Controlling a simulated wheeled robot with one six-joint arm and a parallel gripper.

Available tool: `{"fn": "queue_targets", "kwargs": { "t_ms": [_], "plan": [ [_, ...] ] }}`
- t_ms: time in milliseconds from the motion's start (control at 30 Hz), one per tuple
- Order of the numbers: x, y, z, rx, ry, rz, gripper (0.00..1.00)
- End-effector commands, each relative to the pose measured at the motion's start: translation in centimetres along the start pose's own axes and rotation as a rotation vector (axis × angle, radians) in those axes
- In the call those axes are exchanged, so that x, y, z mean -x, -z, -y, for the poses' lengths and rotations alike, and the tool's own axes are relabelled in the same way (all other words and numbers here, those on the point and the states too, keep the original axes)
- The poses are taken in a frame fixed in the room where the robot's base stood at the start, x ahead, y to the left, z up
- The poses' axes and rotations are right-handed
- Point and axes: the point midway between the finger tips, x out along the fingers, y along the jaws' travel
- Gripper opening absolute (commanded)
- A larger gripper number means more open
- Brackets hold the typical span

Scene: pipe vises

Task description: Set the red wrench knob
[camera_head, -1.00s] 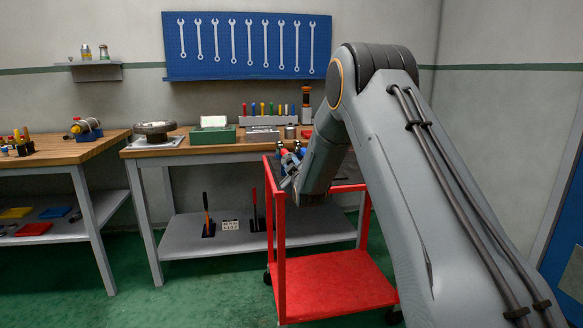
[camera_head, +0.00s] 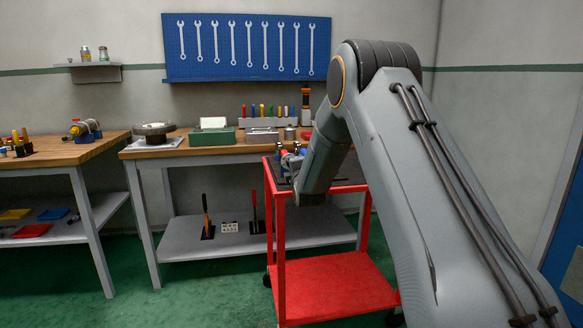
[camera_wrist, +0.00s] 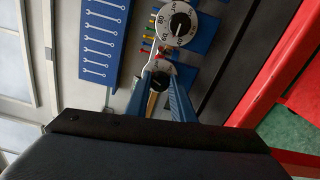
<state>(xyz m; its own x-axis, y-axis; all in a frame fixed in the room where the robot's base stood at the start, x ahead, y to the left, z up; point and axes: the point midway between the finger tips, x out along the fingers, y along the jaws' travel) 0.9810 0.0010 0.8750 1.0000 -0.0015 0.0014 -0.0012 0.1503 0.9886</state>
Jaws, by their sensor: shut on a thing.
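In the wrist view my gripper (camera_wrist: 160,82) has its two blue fingers on either side of a small dark knob (camera_wrist: 158,84) on a pale round dial. The fingers are shut on this knob; its far side is partly hidden by them. A small red part (camera_wrist: 161,56) shows just beyond the fingertips. A second, larger white dial (camera_wrist: 179,24) with numbers and a black knob stands beyond it on a blue backing, clear of the fingers. In the head view a small red part (camera_head: 284,153) shows at the red cart's top, beside my arm, which hides most of my gripper.
The red cart (camera_head: 335,288) stands in front of the wooden bench (camera_head: 170,147). On the bench are a green box (camera_head: 212,136) and a rack of coloured handles (camera_head: 262,122). A blue wrench board (camera_head: 247,47) hangs behind. Green floor lies open at left.

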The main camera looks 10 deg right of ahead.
Motion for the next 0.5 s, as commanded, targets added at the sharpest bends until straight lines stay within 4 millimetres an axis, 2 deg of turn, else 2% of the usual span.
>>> {"fn": "queue_targets", "kwargs": {
  "t_ms": [200,500],
  "plan": [
    [0.01,0.02,0.03,0.170,0.000,0.000,0.00],
    [0.01,0.04,0.01,0.321,0.000,0.000,0.00]
  ]
}}
